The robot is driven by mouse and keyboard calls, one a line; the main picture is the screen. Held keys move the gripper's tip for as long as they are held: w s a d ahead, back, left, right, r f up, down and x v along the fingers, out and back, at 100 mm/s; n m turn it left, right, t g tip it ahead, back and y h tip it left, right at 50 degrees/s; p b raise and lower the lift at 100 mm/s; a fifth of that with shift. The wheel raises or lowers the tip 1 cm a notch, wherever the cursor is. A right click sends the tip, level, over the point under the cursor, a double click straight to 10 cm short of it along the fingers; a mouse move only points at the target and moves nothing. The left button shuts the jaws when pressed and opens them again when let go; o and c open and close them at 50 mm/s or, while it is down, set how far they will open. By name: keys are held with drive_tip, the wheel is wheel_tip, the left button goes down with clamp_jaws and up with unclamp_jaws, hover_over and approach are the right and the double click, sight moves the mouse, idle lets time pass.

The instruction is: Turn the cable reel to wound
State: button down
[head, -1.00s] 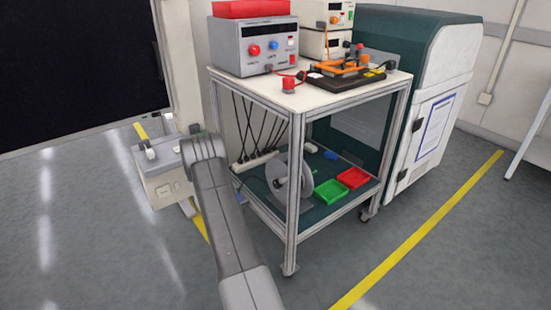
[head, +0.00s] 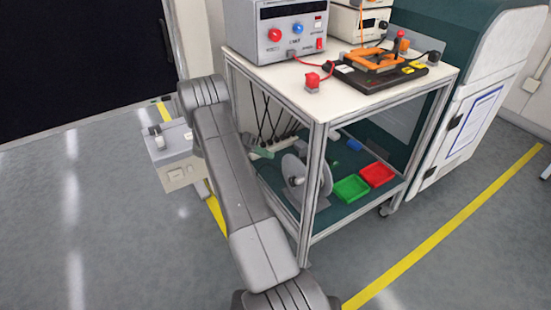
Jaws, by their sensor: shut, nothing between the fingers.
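The cable reel (head: 293,176) stands upright on the green lower shelf (head: 333,217) of the trolley, behind its near corner post. It has pale grey round flanges, and the post hides part of it. I cannot tell its turn position or see a mark for wound.
The near post (head: 311,200) and top edge frame the shelf opening. A green tray (head: 351,188) and a red tray (head: 378,174) lie right of the reel. A power strip (head: 287,139) with cables is behind. A grey box (head: 178,172) stands left of my arm.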

approach(303, 175)
drive_tip(key=d, duration=0.1)
drive_tip(key=w+d, duration=0.1)
drive_tip(key=d+b, duration=0.1)
drive_tip(key=shift+w+d+f, duration=0.15)
drive_tip(key=shift+d+f, duration=0.15)
drive_tip(key=shift+d, duration=0.1)
drive_tip(key=shift+s+d+f, duration=0.4)
drive_tip(key=shift+s+f, duration=0.3)
drive_tip(key=shift+s, duration=0.15)
drive_tip(key=shift+s+d+f, duration=0.3)
drive_tip(key=shift+s+f, duration=0.05)
drive_tip(key=shift+s, duration=0.05)
drive_tip(key=shift+s+f+b, duration=0.1)
drive_tip(key=shift+b, duration=0.4)
